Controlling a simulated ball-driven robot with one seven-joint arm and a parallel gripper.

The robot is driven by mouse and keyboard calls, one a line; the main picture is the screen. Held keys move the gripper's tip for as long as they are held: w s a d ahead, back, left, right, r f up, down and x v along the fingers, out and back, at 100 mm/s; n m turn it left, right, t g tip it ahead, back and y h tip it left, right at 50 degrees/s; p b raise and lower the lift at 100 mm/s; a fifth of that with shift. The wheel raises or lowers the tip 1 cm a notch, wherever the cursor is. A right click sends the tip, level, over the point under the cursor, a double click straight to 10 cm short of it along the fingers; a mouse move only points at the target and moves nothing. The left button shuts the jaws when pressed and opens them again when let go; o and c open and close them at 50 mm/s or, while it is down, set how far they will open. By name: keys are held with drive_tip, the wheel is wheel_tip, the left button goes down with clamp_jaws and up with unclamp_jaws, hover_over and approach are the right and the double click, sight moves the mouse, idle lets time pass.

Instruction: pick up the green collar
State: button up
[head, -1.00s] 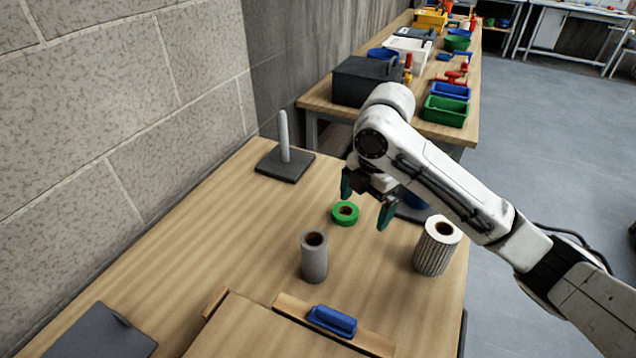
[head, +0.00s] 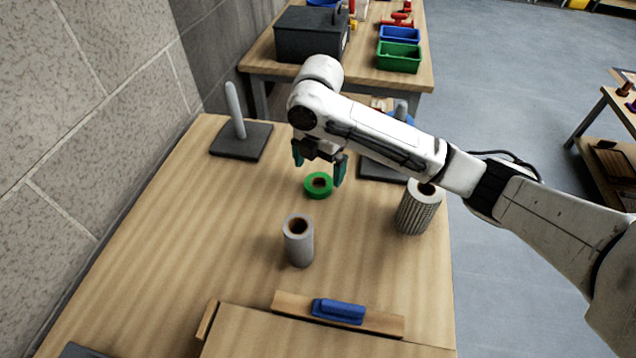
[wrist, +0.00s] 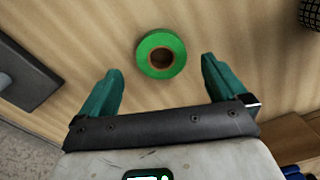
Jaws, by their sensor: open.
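The green collar (head: 319,185) is a short ring with a dark hole, lying flat on the wooden table. In the wrist view the green collar (wrist: 161,54) is ahead of the fingertips, roughly centred between them. My gripper (head: 319,172) is open and empty, with teal fingers. It hangs above the table just behind the collar in the head view. My gripper also shows in the wrist view (wrist: 160,75), its fingers spread wider than the collar and not touching it.
A grey cylinder (head: 299,246) stands in front of the collar, and a patterned cylinder (head: 416,212) stands to its right. A dark base with a pale upright peg (head: 236,112) is at the back left. A blue-handled piece (head: 338,311) lies at the front. The table's left part is clear.

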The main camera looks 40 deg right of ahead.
sight(319, 178)
drive_tip(key=shift+s+f+p, duration=0.1)
drive_tip(key=shift+f+p, duration=0.3)
drive_tip(key=shift+f, duration=1.75)
drive_tip(key=c, duration=1.1)
drive_tip(key=shift+c, duration=0.2)
